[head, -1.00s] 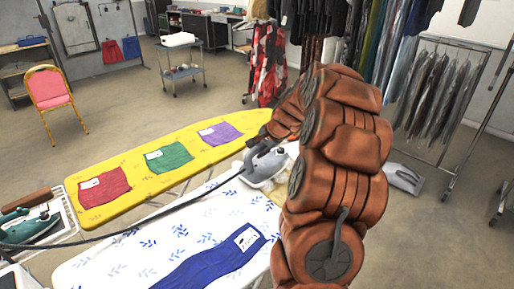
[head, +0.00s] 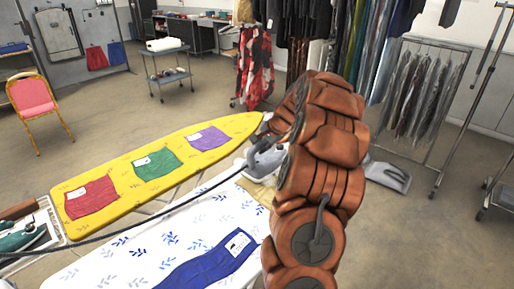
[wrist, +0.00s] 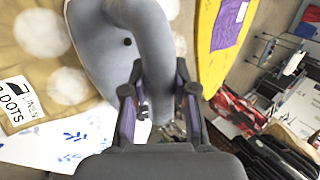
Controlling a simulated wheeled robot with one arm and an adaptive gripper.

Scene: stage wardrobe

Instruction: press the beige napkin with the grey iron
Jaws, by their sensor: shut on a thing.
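The grey iron (head: 268,160) is at the far right end of the white leaf-patterned board, past its blue cloth. My gripper (wrist: 160,97) is shut on the iron's handle; the iron's body also shows in the wrist view (wrist: 98,48). The beige napkin (head: 257,192) lies on that board, partly hidden by my arm and the iron. In the wrist view the napkin (wrist: 60,20) has pale round dots and a white label, and the iron overlaps its right part. I cannot tell whether the soleplate touches it.
A blue cloth (head: 205,264) lies on the white board (head: 130,250). The yellow board (head: 120,208) beside it bears red, green and purple cloths. A rack at left holds green irons (head: 22,237).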

